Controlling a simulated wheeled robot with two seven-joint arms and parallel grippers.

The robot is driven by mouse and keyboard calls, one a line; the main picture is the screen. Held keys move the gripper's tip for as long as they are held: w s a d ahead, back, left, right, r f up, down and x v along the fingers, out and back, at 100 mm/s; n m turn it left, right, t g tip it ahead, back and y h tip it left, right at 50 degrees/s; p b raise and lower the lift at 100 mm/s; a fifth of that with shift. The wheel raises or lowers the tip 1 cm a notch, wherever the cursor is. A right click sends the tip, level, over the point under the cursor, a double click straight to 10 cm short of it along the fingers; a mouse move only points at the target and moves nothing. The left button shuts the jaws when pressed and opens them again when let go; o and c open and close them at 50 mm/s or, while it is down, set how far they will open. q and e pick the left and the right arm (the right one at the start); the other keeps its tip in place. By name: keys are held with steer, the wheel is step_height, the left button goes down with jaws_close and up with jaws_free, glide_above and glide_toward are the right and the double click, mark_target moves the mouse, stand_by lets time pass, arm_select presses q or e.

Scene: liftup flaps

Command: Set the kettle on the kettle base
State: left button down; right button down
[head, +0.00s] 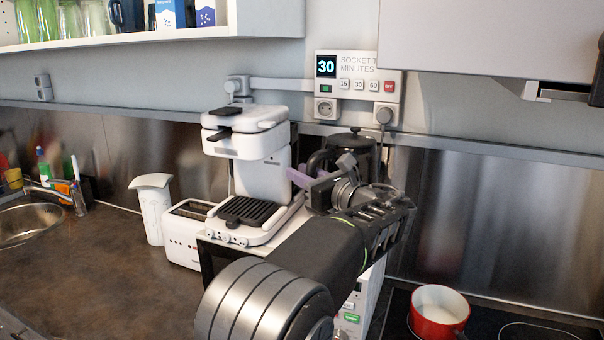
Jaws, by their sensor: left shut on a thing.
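The kettle (365,150) is dark with a black lid and a curved handle on its left side. It stands upright behind my left arm, at the back of the counter. My left gripper (312,180), with purple fingers, is at the handle side of the kettle and shut on it. The exact grip is partly hidden by the wrist. The kettle's bottom is hidden behind my arm, so I cannot tell what is under it. I cannot make out the kettle base. My right gripper is not clearly seen.
A white coffee machine (262,165) stands just left of the gripper on a white-fronted appliance (352,312). A toaster (185,235) and white jug (153,205) are further left. A red pot (438,312) sits on the hob. A timer socket panel (352,82) is above the kettle.

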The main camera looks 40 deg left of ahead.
arm_select(q)
steer(key=c, duration=1.5)
jaws_free()
steer(key=d+p, duration=0.1)
steer(key=d, duration=0.2)
steer(key=s+d+p, duration=0.1)
steer(key=d+p, duration=0.1)
steer(key=d, duration=0.2)
steer(key=s+d+p, duration=0.1)
steer(key=d+p, duration=0.1)
steer(key=d, duration=0.2)
steer(key=shift+f, duration=0.1)
